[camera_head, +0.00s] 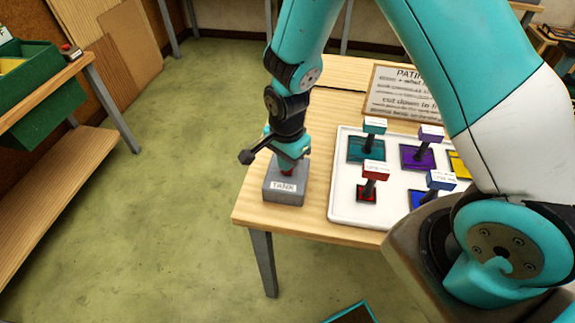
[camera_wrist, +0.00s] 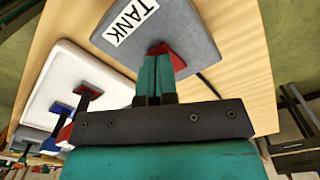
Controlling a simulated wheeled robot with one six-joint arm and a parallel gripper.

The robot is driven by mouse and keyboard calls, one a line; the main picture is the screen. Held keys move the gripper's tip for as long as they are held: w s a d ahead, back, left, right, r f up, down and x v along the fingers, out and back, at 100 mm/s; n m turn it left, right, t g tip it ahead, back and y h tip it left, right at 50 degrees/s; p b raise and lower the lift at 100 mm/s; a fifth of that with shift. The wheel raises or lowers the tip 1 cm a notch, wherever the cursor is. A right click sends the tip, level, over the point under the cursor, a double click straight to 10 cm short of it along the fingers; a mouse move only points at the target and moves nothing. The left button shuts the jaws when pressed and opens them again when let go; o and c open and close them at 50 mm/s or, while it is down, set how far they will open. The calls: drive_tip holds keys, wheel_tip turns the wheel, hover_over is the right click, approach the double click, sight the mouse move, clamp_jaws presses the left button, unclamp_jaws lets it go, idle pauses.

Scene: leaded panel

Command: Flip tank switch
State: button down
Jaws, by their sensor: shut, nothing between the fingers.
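The tank switch is a grey box (camera_head: 286,184) labelled TANK at the left end of the wooden table. Its red lever (camera_head: 288,168) shows just under my gripper (camera_head: 290,152) in the head view. In the wrist view the grey box (camera_wrist: 185,25) fills the top, with its white TANK label. The red lever (camera_wrist: 166,52) sticks out at the tips of my gripper (camera_wrist: 157,62). My gripper is shut with its fingers together, at or against the lever; I cannot tell if they touch. The fingers hide part of the lever.
A white tray (camera_head: 338,205) with several colored glass squares and labelled handles lies right of the switch. A sign board (camera_head: 400,95) stands behind it. The table's left edge is close to the switch. A green bin (camera_head: 40,95) sits on a shelf at far left.

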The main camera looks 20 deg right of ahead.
drive_tip(key=shift+f+b, duration=0.4)
drive_tip(key=shift+f, duration=0.15)
drive_tip(key=shift+r, duration=0.15)
wheel_tip(320, 180, up, 7)
drive_tip(key=p, duration=0.5)
drive_tip(key=shift+p, duration=0.4)
idle(0.3)
